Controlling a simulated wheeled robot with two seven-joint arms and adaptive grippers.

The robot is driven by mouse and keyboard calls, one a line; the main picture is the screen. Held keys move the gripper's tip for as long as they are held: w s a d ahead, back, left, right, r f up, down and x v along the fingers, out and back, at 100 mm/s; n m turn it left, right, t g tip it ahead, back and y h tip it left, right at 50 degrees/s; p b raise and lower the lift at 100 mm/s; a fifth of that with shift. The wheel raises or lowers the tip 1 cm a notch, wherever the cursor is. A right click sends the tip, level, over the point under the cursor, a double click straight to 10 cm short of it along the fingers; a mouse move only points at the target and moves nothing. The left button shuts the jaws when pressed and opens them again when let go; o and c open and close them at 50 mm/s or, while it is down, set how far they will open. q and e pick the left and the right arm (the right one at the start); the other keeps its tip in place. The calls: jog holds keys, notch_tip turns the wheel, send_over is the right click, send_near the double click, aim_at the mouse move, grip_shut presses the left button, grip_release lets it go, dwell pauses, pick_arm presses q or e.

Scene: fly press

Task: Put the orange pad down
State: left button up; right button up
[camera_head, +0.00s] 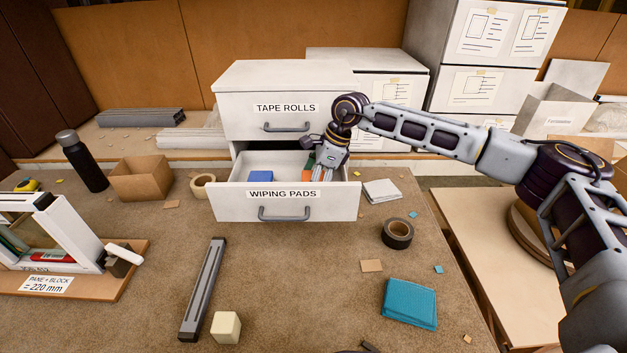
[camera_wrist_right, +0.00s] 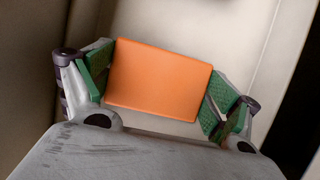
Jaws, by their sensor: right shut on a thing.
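The orange pad (camera_head: 306,175) is in the open drawer labelled WIPING PADS (camera_head: 284,205), close to the drawer floor. I cannot tell whether it touches the floor. In the right wrist view the orange pad (camera_wrist_right: 158,80) lies between the green-faced fingers of my right gripper (camera_wrist_right: 160,92). My right gripper (camera_head: 318,165) reaches down into the drawer from the right and is shut on the pad. A blue pad (camera_head: 261,177) lies in the left part of the drawer. My left gripper is not in view.
The TAPE ROLLS drawer (camera_head: 286,108) above is shut. A white pad (camera_head: 382,190), a dark tape roll (camera_head: 397,233) and a teal pad (camera_head: 409,303) lie to the right on the bench. A cardboard box (camera_head: 140,180) and a pale tape roll (camera_head: 202,186) stand left.

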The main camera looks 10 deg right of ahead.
jog(key=o, duration=0.7)
jog(key=shift+p, duration=0.35)
jog(key=shift+d+r, duration=0.15)
jog(key=shift+r, duration=0.05)
jog(key=v, duration=0.1)
jog(key=b+v, duration=0.1)
jog(key=v, duration=0.1)
jog(key=b+v, duration=0.1)
jog(key=shift+s+d+r, duration=0.15)
jog(key=shift+s+d, duration=0.15)
jog(key=shift+d, duration=0.1)
jog(key=b+v, duration=0.1)
jog(key=v, duration=0.7)
jog(key=shift+r, duration=0.3)
jog(key=shift+s+f, duration=0.1)
jog(key=shift+s, duration=0.05)
